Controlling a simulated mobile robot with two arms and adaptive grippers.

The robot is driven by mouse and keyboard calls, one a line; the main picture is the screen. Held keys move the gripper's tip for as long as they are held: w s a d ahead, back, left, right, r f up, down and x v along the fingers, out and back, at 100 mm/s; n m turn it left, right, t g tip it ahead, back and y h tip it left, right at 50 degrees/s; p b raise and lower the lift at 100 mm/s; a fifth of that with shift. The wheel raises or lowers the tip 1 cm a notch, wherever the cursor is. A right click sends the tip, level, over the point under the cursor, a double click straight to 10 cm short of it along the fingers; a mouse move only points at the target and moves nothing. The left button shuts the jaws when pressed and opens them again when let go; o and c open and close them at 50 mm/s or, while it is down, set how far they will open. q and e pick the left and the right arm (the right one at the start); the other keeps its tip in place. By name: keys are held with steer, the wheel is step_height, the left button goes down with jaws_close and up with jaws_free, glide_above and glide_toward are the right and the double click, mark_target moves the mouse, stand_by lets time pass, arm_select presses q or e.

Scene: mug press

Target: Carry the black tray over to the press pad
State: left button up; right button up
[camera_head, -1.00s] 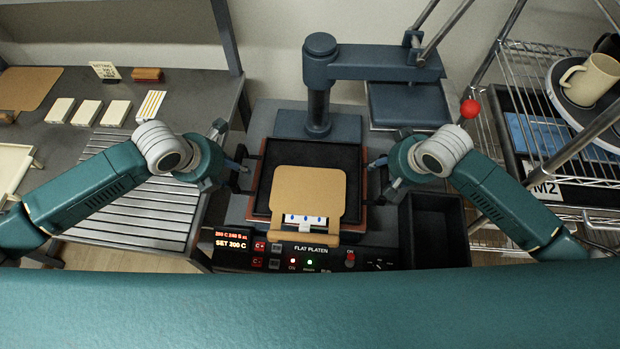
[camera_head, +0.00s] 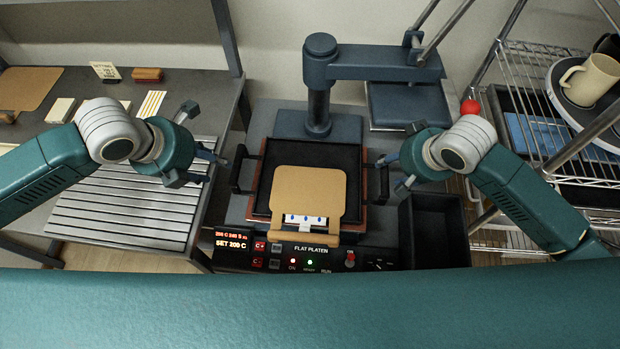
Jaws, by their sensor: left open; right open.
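The black tray (camera_head: 350,157) lies flat on the press's lower bed, with a reddish-brown edge, likely the press pad (camera_head: 365,218), showing under or around it. A tan board (camera_head: 309,190) with a white strip marked with blue dots (camera_head: 305,221) lies in the tray. My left gripper (camera_head: 212,168) is open and empty, apart from the tray's left handle (camera_head: 238,170). My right gripper (camera_head: 392,174) is open beside the right handle (camera_head: 383,186), with a small gap or light overlap; I cannot tell which.
The press arm and upper plate (camera_head: 408,104) are swung to the back right, clear of the tray. A control panel (camera_head: 300,257) is in front. An empty black bin (camera_head: 436,230) stands right of the press. A wire shelf with a mug (camera_head: 590,79) is far right; a slatted rack (camera_head: 130,215) is left.

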steer(key=v, duration=0.6)
steer(key=shift+s+r, duration=0.1)
steer(key=shift+s, duration=0.05)
stand_by(0.3)
